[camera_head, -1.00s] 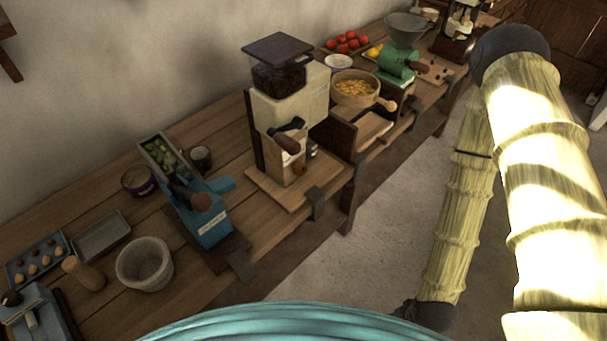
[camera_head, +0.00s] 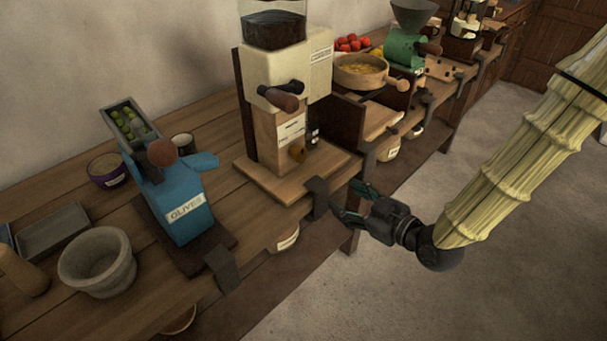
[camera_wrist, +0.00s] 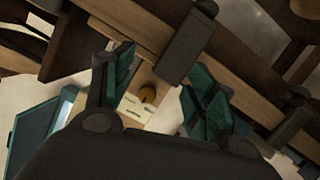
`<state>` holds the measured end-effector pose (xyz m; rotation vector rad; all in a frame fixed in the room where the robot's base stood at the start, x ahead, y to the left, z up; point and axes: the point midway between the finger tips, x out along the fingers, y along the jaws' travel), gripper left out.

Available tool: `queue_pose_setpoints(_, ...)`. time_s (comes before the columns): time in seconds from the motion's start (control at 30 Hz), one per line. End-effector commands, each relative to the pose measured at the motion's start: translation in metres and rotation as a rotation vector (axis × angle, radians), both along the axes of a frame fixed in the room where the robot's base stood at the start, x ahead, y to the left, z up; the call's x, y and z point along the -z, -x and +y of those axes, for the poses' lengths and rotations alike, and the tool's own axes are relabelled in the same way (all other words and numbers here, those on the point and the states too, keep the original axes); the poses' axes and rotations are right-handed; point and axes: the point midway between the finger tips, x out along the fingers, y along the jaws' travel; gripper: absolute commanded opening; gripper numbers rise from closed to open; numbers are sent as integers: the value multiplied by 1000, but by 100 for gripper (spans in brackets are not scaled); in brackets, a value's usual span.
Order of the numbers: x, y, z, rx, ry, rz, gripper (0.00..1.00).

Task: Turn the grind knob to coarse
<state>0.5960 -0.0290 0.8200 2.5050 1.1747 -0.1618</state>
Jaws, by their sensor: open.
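The cream and wood grinder (camera_head: 286,85) stands on a wooden board on the bench, with a dark handle (camera_head: 281,97) on its front. A small orange-brown knob (camera_head: 297,153) sits low on its wooden front, below white labels. I take it for the grind knob; its setting is too small to read. In the wrist view the knob (camera_wrist: 147,93) shows between my fingers, beside white label strips. My gripper (camera_head: 350,202) is open and empty, just off the bench's front edge, below and right of the knob, and apart from it.
A dark clamp (camera_head: 317,197) grips the board's front edge close to my gripper. A blue olive press (camera_head: 180,195) and a stone mortar (camera_head: 97,262) stand to the left. A wooden bowl (camera_head: 359,77) and a green mill (camera_head: 405,50) stand to the right. The floor in front is clear.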

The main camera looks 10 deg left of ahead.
Motion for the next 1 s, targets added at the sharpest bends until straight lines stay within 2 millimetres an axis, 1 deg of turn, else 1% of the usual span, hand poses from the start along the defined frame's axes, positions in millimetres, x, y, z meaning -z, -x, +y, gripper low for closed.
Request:
queue_pose_setpoints(0.03, -4, -4, 6, -26, -13, -70, 57)
queue_pose_setpoints(0.1, -21, -5, 13, -62, -27, -156, 57)
queue_pose_setpoints(0.2, -42, -5, 21, -100, -43, -254, 57)
queue_pose_setpoints(0.33, -58, -3, 26, -126, -53, -324, 57)
queue_pose_setpoints(0.47, -63, -4, 30, -135, -55, -344, 57)
queue_pose_setpoints(0.57, -64, -10, 37, -135, -56, -345, 57)
queue_pose_setpoints(1.0, -63, -49, 92, -134, -56, -342, 57)
